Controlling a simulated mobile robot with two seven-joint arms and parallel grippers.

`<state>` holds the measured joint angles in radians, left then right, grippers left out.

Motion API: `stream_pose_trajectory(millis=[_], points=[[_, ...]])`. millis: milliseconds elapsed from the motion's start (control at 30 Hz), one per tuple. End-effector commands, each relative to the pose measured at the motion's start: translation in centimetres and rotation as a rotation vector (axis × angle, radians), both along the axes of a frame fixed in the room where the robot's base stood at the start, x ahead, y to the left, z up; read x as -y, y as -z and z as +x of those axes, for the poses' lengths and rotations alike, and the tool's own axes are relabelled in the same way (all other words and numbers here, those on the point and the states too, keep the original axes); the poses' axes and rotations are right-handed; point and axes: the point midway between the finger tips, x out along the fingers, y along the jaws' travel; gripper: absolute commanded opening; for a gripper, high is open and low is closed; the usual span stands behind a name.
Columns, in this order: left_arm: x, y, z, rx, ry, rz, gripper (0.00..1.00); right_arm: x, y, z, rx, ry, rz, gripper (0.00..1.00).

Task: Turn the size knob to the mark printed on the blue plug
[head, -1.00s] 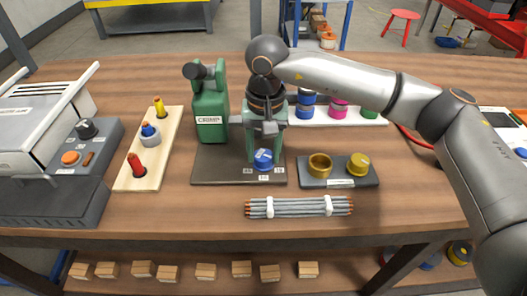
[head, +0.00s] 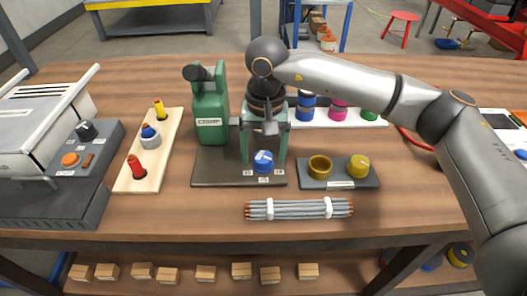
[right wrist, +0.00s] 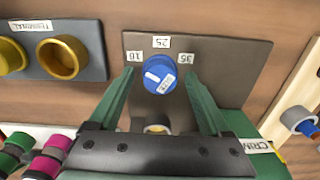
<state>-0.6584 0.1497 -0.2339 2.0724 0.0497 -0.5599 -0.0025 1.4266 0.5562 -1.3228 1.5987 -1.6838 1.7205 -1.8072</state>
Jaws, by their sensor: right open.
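The blue size knob (head: 263,160) sits on a dark base plate (head: 215,173) with small white labels around it. In the right wrist view the knob (right wrist: 160,74) shows white markings on its face. The labels there read 16 at left, 25 at top and 35 at right; I cannot tell which the knob points to. My right gripper (right wrist: 157,80) is open, with one green finger on each side of the knob and gaps visible. The blue plug (head: 148,130) stands in a grey collar on a wooden board (head: 132,178); its printed mark is not readable. My left gripper is not in view.
A green crimp tool (head: 211,112) stands at the back of the plate. A tray (head: 310,182) with a brass ring and a yellow cap is to the right. A cable bundle (head: 298,208) lies in front. A grey machine (head: 60,180) stands at far left.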

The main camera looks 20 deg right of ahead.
Motion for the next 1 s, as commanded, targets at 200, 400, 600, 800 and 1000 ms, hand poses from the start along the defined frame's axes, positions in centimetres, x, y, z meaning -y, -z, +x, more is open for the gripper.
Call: stream_pose_trajectory(millis=[200,400,600,800,1000], points=[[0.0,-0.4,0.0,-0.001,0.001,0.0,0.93,0.0,-3.0,0.1,0.005,0.0,0.002,0.82],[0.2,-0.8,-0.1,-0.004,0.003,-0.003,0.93,0.1,-7.5,0.0,0.004,0.001,0.001,0.82],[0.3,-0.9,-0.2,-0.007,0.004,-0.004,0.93,0.2,-11.0,0.0,0.003,0.0,0.001,0.82],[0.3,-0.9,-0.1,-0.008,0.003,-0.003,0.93,0.3,-12.4,-0.1,0.001,0.0,0.001,0.82],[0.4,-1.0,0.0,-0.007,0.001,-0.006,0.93,0.3,-12.5,-0.1,0.0,0.0,0.001,0.82]])
